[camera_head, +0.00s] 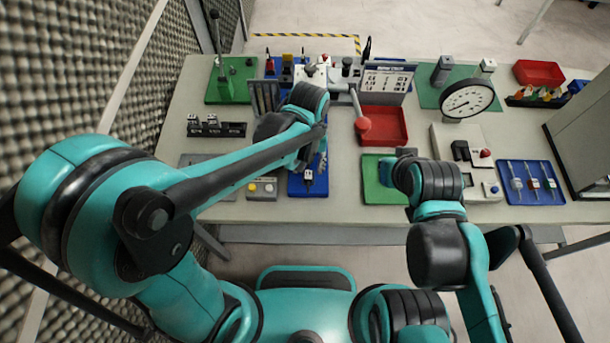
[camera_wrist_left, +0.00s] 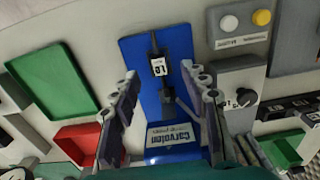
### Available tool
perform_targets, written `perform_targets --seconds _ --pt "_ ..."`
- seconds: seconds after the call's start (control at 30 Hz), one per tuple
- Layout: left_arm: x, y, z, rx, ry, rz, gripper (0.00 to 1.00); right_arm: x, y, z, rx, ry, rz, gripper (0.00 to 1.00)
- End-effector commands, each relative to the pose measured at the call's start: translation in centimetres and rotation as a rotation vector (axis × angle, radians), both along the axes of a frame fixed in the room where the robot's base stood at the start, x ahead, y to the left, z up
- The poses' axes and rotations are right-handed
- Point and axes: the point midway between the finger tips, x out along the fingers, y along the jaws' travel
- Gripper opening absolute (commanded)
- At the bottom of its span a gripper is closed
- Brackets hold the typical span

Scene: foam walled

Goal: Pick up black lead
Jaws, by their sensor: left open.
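A black lead (camera_wrist_left: 155,42) with a white label lies lengthwise on a blue tray (camera_wrist_left: 183,40) in the left wrist view. In the head view the lead's white label (camera_head: 308,176) shows on the blue tray (camera_head: 298,188) near the table's front edge. My left gripper (camera_wrist_left: 158,82) is open, its two fingers on either side of the lead's line, apart from it as far as I can see. In the head view the left gripper (camera_head: 318,160) is mostly hidden by its own arm. My right gripper (camera_head: 393,172) is over a green mat; its fingers are not clear.
A grey box with yellow and white buttons (camera_head: 262,188) stands left of the blue tray. The green mat (camera_head: 372,185) lies to the right.

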Motion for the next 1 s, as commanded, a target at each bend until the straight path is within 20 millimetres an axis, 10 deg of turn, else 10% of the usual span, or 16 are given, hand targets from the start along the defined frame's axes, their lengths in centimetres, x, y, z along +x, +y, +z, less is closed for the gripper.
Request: perform_targets --seconds 0.33,0.67,0.83,1.0 --pt "0.2 -0.2 -5.1 -0.001 -0.002 0.000 0.45 0.0 0.0 -2.3 0.000 0.000 0.000 0.00" --pt "0.2 -0.2 -5.7 -0.001 -0.002 0.000 0.45 0.0 0.0 -2.3 0.000 0.000 0.000 0.00" --pt "0.2 -0.2 -5.7 -0.001 -0.002 0.000 0.00 0.0 0.0 -2.3 0.000 0.000 0.000 0.00" --pt "0.2 -0.2 -5.7 -0.001 -0.002 0.000 0.00 0.0 0.0 -2.3 0.000 0.000 0.000 0.00"
